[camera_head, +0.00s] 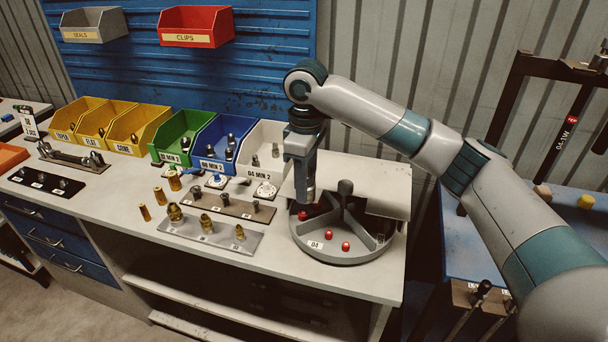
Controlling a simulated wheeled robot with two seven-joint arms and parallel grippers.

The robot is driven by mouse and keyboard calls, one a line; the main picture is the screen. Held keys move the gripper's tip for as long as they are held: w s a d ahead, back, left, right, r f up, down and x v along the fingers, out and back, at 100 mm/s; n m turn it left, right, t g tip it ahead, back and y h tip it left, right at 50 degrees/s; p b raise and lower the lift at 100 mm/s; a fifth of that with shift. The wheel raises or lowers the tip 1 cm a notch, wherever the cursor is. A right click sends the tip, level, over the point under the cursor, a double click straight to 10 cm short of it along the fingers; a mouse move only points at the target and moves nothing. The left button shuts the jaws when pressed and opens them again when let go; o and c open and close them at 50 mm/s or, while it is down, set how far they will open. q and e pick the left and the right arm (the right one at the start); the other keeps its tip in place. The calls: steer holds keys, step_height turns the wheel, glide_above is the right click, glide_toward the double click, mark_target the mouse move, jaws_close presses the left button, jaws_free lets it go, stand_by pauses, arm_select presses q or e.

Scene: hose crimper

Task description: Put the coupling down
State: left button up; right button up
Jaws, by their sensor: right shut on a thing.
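My right gripper (304,196) points down into the left rear part of a round grey divided tray (345,258). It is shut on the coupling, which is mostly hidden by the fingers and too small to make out. Red pieces lie in the tray: one (302,215) just below my fingertips, and two more (332,233) in the front compartment, by the "04" label. A dark knob (345,187) stands at the tray's middle. My left gripper is not in view.
Green (168,150), blue (208,165) and white (255,172) bins stand left of my gripper. A pale raised panel (385,200) borders the tray's right rear.

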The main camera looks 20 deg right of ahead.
steer(key=s+d+f+m+b, duration=0.1)
steer(key=s+f+m, duration=0.9)
steer(key=s+f, duration=1.2)
steer(key=shift+s, duration=0.35)
